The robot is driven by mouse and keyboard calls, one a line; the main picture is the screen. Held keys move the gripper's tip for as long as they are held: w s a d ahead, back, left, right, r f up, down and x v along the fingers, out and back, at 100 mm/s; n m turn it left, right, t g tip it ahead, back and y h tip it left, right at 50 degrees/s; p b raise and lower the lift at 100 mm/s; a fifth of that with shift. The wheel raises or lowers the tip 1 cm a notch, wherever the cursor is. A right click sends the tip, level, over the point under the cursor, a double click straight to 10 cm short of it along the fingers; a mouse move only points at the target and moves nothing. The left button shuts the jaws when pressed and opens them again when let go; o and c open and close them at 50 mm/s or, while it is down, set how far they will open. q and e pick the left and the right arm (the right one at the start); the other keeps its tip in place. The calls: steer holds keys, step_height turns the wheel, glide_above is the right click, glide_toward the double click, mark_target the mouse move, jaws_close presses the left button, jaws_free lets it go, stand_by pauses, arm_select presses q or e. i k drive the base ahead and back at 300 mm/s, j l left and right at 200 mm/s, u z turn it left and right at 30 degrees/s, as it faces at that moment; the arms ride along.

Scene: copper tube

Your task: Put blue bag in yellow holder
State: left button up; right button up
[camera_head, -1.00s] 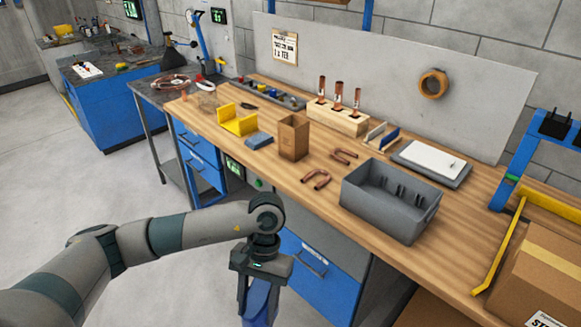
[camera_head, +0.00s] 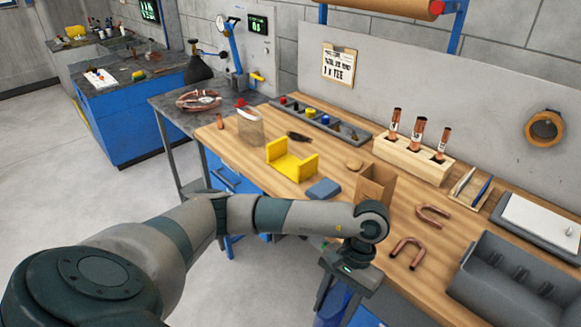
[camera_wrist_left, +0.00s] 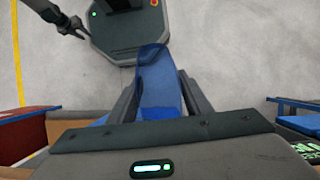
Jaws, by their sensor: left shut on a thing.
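The yellow holder (camera_head: 290,163) stands on the wooden workbench, left of the brown paper bag, with its slot open upward. My left gripper (camera_head: 343,294) is low in front of the bench's front edge, fingers pointing down. It is shut on the blue bag (camera_head: 330,310), which hangs below, partly hidden by the fingers and the picture's bottom edge. In the left wrist view the blue bag (camera_wrist_left: 160,85) lies between the two fingers. A dark two-pronged shape at the top left of that view may be my right gripper (camera_wrist_left: 72,25); its state is unclear.
A small blue pad (camera_head: 323,190) lies right of the holder. A brown paper bag (camera_head: 375,184), bent copper tubes (camera_head: 408,252) and a grey bin (camera_head: 515,282) stand further right. A clear container (camera_head: 250,127) is left of the holder. The bench's front edge lies beside my left arm.

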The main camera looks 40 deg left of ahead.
mark_target(292, 166)
steer(key=i+j, duration=0.1)
steer(key=j, duration=0.95)
steer(key=i+j, duration=0.15)
steer(key=j, duration=0.4)
